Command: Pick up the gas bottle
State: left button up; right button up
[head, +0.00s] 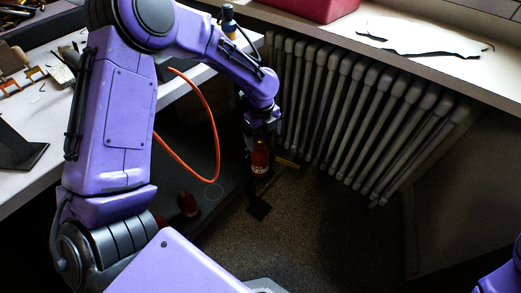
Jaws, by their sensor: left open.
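A small red bottle (260,160), which looks like the gas bottle, stands upright in the shadow below the bench, near the radiator. My left gripper (262,138) reaches down right above it and is open. The fingers are dark and small, so I cannot tell whether they touch the bottle or are around its top. A second dark red object (188,205) is in the shadow further left, partly dim. My right gripper is out of view; only a bit of purple arm shows at the lower right edge.
A ribbed radiator (345,115) stands close to the right of the left gripper, under a pale sill (400,50). An orange hose (213,125) hangs from the white bench (30,165). A yellow piece (288,162) lies beside the bottle. The brown floor (320,235) in front is clear.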

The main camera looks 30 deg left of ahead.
aim_at(260, 145)
pick_arm(q)
jog(key=shift+w+a+r+m, duration=0.35)
jog(key=shift+a+r+m, duration=0.35)
jog(key=shift+m, duration=0.1)
jog(key=shift+a+y, duration=0.25)
jog(key=shift+y, duration=0.05)
jog(key=shift+m, duration=0.3)
notch_tip(260, 145, down, 10)
jog(key=b, duration=0.3)
jog(key=shift+s+b, duration=0.1)
jog(key=shift+b, duration=0.2)
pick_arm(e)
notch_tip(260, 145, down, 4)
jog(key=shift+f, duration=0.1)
pick_arm(q)
jog(key=shift+r, duration=0.1)
grip_shut()
